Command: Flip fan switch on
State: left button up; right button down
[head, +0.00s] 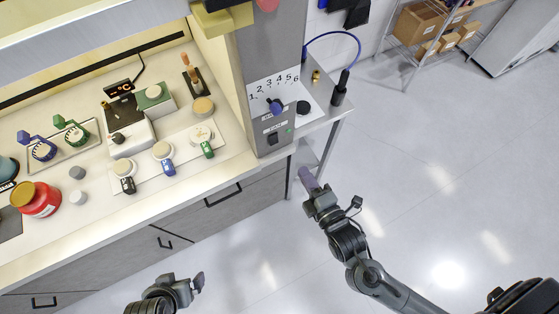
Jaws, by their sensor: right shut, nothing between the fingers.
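A grey column panel (276,122) stands at the right end of the counter. It carries a small black switch (273,139) low on its face, with a green dot beside it. Small labels there are too small to read, and I cannot tell whether the switch is on or off. A blue knob (275,106) sits above it under the numbers 1 to 6. My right gripper (308,179) is shut and empty, below and to the right of the switch and apart from it in the picture. My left gripper (198,283) is low in the view, away from the panel; its jaw state is unclear.
A side table (325,113) with a black knob and blue cable adjoins the column. The counter (95,232) holds jars, a balance-like device and several colored-handled items. Drawer handles face the front. The floor (430,150) to the right is clear.

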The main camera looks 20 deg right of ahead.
pick_arm(q)
notch_tip(320, 180, down, 6)
jog(key=b, duration=0.4)
jog(key=shift+a+r, duration=0.1)
jog(key=shift+r, duration=0.15)
pick_arm(e)
jog(key=shift+n+y, duration=0.3)
jog(key=f, duration=0.6)
jog(key=shift+s+a, duration=0.1)
jog(key=shift+a, duration=0.3)
send_near(274, 144)
jog(key=w, duration=0.5)
jog(key=shift+a+f, duration=0.15)
jog(key=shift+a, duration=0.1)
pick_arm(q)
jog(key=shift+f+b, duration=0.3)
jog(key=shift+f, duration=0.05)
pick_arm(e)
jog(key=shift+w+a+f, duration=0.1)
jog(key=shift+w+f, duration=0.05)
jog(key=shift+w, duration=0.75)
